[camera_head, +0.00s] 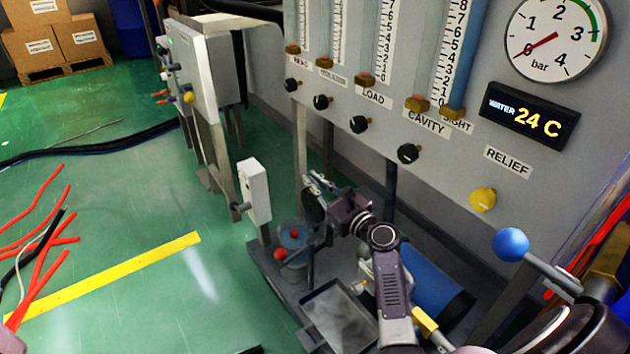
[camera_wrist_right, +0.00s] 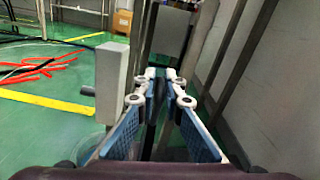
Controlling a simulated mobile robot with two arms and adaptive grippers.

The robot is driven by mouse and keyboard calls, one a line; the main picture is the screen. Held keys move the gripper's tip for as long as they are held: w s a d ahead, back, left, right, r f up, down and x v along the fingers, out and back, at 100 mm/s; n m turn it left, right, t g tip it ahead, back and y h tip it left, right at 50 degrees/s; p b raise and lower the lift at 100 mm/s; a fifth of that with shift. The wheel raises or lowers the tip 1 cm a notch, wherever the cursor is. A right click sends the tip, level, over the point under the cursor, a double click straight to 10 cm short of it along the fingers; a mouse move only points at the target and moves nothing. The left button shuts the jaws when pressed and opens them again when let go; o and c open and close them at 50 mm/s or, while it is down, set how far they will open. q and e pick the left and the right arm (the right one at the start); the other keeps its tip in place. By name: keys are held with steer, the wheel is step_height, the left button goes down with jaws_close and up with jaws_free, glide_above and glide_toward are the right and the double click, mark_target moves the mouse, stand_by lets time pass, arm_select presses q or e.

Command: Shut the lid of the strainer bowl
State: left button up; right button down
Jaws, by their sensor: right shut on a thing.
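The strainer bowl (camera_head: 293,241) is a small round vessel low on the dark skid, left of my right gripper. A bluish inside with a red spot shows at its top. A dark round disc (camera_head: 313,208), which looks like its lid, stands raised and tilted up at the bowl's right side. My right gripper (camera_head: 319,184) is shut on the lid at its upper edge. In the right wrist view the blue-padded fingers (camera_wrist_right: 163,92) are close together around something thin and dark, partly hidden by the pads.
A white box on a post (camera_head: 254,190) stands close left of the bowl. A grey tray (camera_head: 342,318) and a blue cylinder (camera_head: 430,275) lie nearer. The gauge panel (camera_head: 440,150) rises behind. Green floor at left is open, with red hoses (camera_head: 45,240).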

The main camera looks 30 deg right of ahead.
steer(key=a+f+n, duration=0.2)
steer(key=a+n, duration=0.4)
steer(key=a, duration=0.2)
steer(key=shift+s+n, duration=0.3)
steer(key=shift+n, duration=0.1)
steer(key=c, duration=2.1)
jaws_free()
steer(key=s+d, duration=0.1)
steer(key=s, duration=1.1)
